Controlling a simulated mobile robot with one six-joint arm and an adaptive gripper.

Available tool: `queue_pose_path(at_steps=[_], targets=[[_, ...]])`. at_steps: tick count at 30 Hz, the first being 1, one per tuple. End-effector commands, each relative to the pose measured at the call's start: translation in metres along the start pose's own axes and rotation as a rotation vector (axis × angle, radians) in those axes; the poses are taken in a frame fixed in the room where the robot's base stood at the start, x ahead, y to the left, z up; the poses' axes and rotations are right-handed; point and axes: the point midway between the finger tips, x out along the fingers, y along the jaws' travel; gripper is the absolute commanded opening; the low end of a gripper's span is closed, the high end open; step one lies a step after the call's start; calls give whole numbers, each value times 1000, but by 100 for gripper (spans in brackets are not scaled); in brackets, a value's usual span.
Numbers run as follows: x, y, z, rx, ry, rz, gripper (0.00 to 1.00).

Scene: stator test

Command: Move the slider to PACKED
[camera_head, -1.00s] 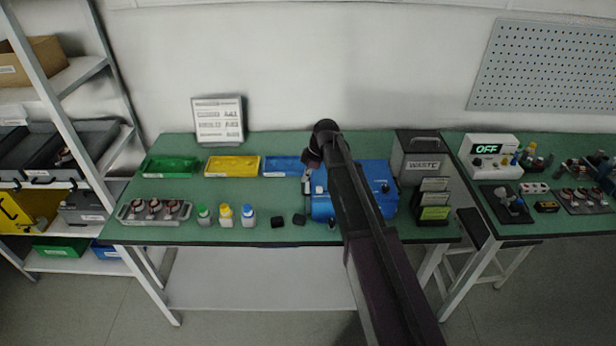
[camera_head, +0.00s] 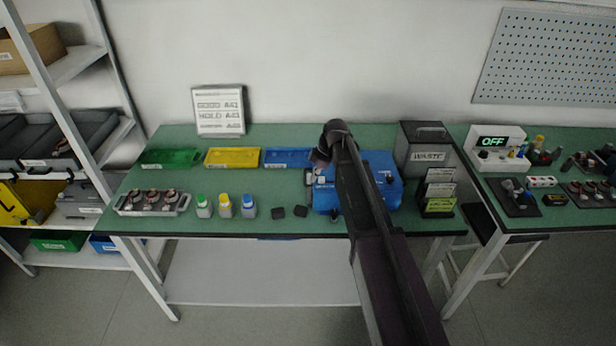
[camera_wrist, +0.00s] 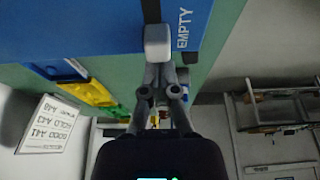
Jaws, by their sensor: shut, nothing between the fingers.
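The blue box (camera_head: 375,165) stands on the green table, partly hidden behind my arm. In the wrist view its blue face (camera_wrist: 80,25) fills the top. A pale, rounded slider knob (camera_wrist: 158,42) sits there at the edge of the blue face, beside the EMPTY label (camera_wrist: 184,28). A dark slot (camera_wrist: 151,10) runs up from the knob. No PACKED label is readable. My gripper (camera_wrist: 161,74) is shut and empty, its fingertips right at the knob; I cannot tell if they touch it. In the head view my gripper (camera_head: 318,160) is at the box's left side.
Green (camera_head: 170,158), yellow (camera_head: 232,157) and blue (camera_head: 288,157) trays line the back. A stator tray (camera_head: 152,203), bottles (camera_head: 225,206) and small black blocks (camera_head: 289,211) stand in front. A waste bin (camera_head: 425,148) and a card rack (camera_head: 438,192) are right of the box.

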Motion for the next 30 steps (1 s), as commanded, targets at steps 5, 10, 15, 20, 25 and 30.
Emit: queue_pose_path(at_steps=[5, 10, 15, 20, 25, 30], targets=[[-1, 0, 2, 0, 0, -1, 0], [-1, 0, 2, 0, 0, -1, 0], [-2, 0, 7, 1, 0, 0, 0], [-9, 0, 25, 2, 0, 0, 0], [-16, 0, 45, 1, 0, 0, 0], [-18, 0, 51, 0, 0, 0, 0]])
